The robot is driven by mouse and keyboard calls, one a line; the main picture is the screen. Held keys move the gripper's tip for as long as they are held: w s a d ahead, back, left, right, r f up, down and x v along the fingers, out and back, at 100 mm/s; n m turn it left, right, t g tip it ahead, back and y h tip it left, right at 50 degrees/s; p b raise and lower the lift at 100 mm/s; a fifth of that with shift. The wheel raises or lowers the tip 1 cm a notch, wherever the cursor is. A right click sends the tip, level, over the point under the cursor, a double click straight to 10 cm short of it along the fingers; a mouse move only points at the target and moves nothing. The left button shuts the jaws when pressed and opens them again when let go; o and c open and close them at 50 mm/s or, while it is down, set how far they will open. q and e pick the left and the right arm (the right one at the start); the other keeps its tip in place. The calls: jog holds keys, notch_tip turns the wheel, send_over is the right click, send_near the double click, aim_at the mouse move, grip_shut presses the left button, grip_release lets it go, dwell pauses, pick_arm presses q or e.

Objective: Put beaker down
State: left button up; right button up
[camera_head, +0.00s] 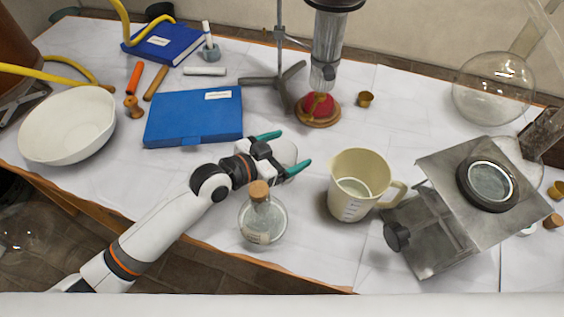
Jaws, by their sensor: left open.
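My left gripper (284,152) reaches in from the lower left over the white-covered table, its two teal fingers spread open. A small clear glass vessel (286,151), seemingly the beaker, stands between the fingers. It is mostly see-through and partly hidden by the gripper, so I cannot tell whether a finger touches it. A corked glass flask (263,218) stands just in front of the gripper. A cream measuring jug (352,182) with a handle stands to the right. My right gripper is not in view.
A blue folder (194,117) and white bowl (66,126) lie left. A metal stand (277,82) and a red item on a wooden base (318,108) are behind. A metal apparatus (440,225) and round glass flask (493,88) stand right. The table's front edge is close.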

pick_arm(q)
jog(key=shift+w+d+f, duration=0.1)
jog(key=shift+w+d, duration=0.1)
jog(key=shift+d, duration=0.1)
jog(key=shift+c, duration=0.6)
jog(key=c, duration=1)
jog(key=shift+o, duration=0.2)
